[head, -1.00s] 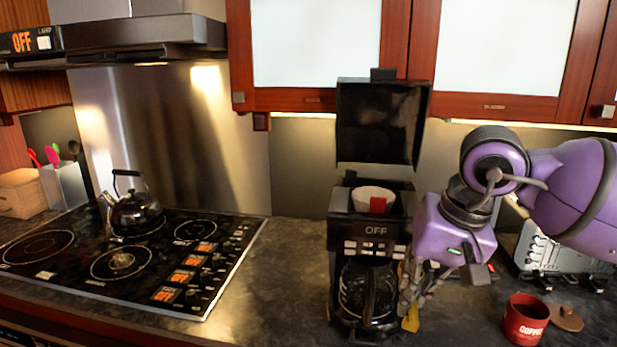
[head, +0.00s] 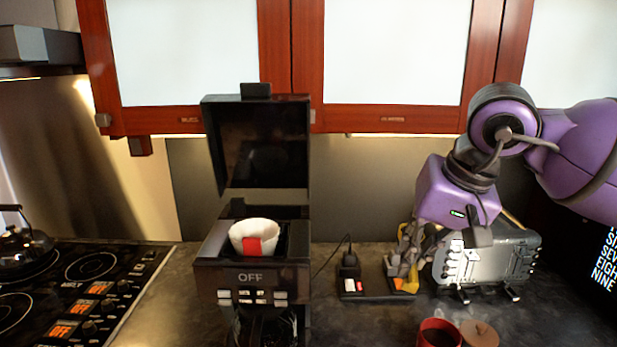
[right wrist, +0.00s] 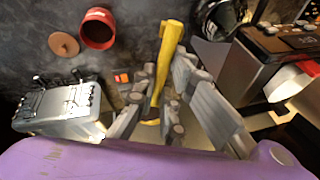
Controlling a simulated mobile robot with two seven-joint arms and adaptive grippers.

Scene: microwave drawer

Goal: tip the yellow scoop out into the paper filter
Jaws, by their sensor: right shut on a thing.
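My right gripper (head: 405,268) is shut on the yellow scoop (head: 408,285), above the counter and clear of the coffee maker's right side. The right wrist view shows the scoop (right wrist: 166,55) running between the fingers (right wrist: 163,92). I cannot tell what is in it. The white paper filter (head: 262,227), with a red tab in front, sits in the top of the black coffee maker (head: 215,275), whose lid (head: 262,145) stands open. In the right wrist view, the filter (right wrist: 288,84) is at the right edge. My left gripper is not in view.
A silver toaster (head: 480,262) stands right of my right gripper. A red canister (head: 438,333) and its brown lid (head: 481,335) are on the counter in front. A small black power strip (head: 362,285) with a cord lies between coffee maker and gripper. The stove (head: 90,275) is at left.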

